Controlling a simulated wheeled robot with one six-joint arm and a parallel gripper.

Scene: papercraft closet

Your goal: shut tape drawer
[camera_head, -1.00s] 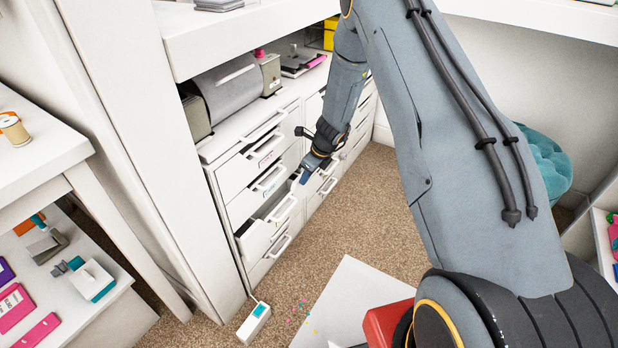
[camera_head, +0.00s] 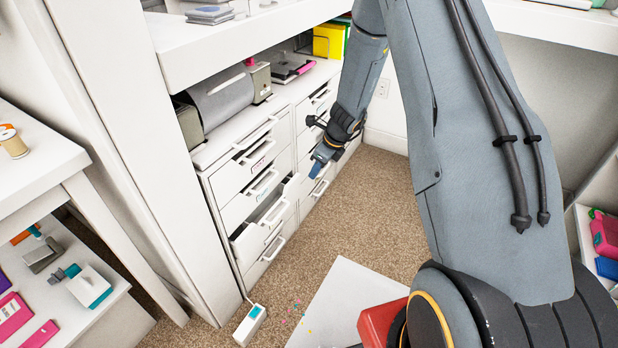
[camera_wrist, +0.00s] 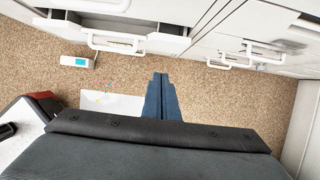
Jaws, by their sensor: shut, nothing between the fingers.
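A white drawer unit with two columns of drawers stands along the left wall in the head view. In its left column, a lower drawer (camera_head: 262,230) is pulled partly out; its open top shows. In the wrist view an open drawer (camera_wrist: 110,40) with a white handle is at the upper left. I cannot read a tape label on it. My gripper (camera_head: 316,172) is shut and empty, to the right of the open drawer and apart from it, in front of the right column. In the wrist view my gripper (camera_wrist: 161,82) points over the carpet.
A small white and teal device (camera_head: 250,325) lies on the carpet below the drawers. A white sheet (camera_head: 340,300) with colored specks beside it lies on the floor near a red object (camera_head: 382,322). A white shelf table (camera_head: 60,190) stands at left. The middle carpet is clear.

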